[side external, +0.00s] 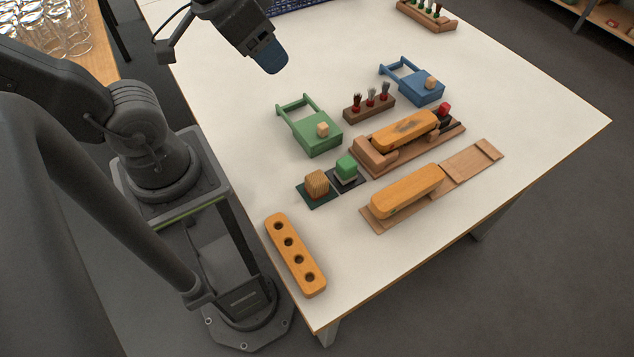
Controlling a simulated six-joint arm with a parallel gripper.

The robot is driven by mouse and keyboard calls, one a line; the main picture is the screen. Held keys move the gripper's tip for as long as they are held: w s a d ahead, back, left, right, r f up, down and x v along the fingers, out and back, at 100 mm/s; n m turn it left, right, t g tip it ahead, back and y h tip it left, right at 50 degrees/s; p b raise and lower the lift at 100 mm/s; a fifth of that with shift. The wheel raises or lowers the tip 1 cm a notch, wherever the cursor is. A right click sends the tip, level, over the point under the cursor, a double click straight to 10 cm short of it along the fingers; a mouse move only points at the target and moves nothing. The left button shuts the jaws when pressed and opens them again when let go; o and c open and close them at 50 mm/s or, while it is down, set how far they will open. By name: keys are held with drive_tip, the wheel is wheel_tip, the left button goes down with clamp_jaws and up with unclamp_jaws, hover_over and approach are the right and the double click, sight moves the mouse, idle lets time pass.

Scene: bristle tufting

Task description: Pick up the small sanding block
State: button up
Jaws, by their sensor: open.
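A small green block (346,165) with a pale grey underside sits on a dark square pad (357,182) near the middle of the table; it looks most like the sanding block, though I cannot be sure. A striped wooden cube (317,182) sits on a dark green pad (323,201) just to its left. My gripper (269,60), with blue-grey fingertips, is raised at the top of the view, well apart from both blocks. It is open, and nothing shows in it.
A green handled box (314,143) and a blue handled box (425,96) each carry a small wooden cube. A brown bristle rack (369,108), a wooden fixture (374,160) holding an orange brush body, and another orange body (406,191) crowd the right. A holed orange bar (294,255) lies near the front edge.

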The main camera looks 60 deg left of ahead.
drive_tip(key=shift+o, duration=0.9)
drive_tip(key=n+g, duration=0.6)
drive_tip(key=n, duration=1.2)
hover_over(317, 178)
wheel_tip(317, 178, down, 18)
wheel_tip(317, 178, down, 13)
drive_tip(key=shift+f, duration=0.1)
drive_tip(key=shift+c, duration=0.2)
